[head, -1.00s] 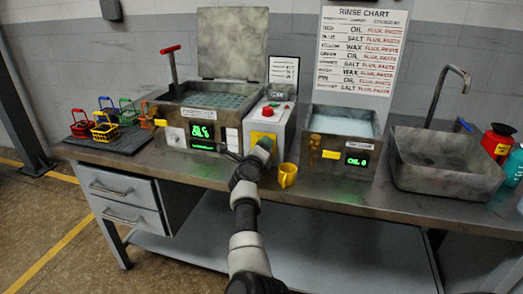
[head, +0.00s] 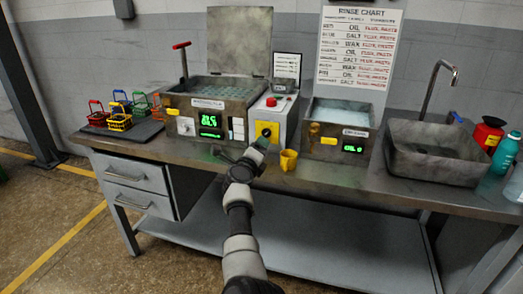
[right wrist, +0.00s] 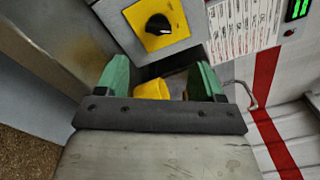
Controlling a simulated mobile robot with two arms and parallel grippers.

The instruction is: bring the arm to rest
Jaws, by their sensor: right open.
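My right arm rises from the bottom middle of the head view, its gripper (head: 240,150) in front of the bench equipment and left of a yellow cup (head: 288,160). In the right wrist view the green-padded fingers of this gripper (right wrist: 160,67) stand wide apart. The yellow cup (right wrist: 153,89) shows beyond them, partly hidden by the gripper body, and I see no grip on it. A yellow panel with a black knob (right wrist: 158,24) lies ahead of the fingers; it also shows in the head view (head: 267,131). My left gripper is out of view.
The metal bench (head: 330,178) carries small coloured baskets (head: 119,122) at left, a lidded tank (head: 208,122), a rinse tank (head: 338,128) and a sink (head: 435,152). Bottles stand at far right. Drawers (head: 136,190) hang below the left side.

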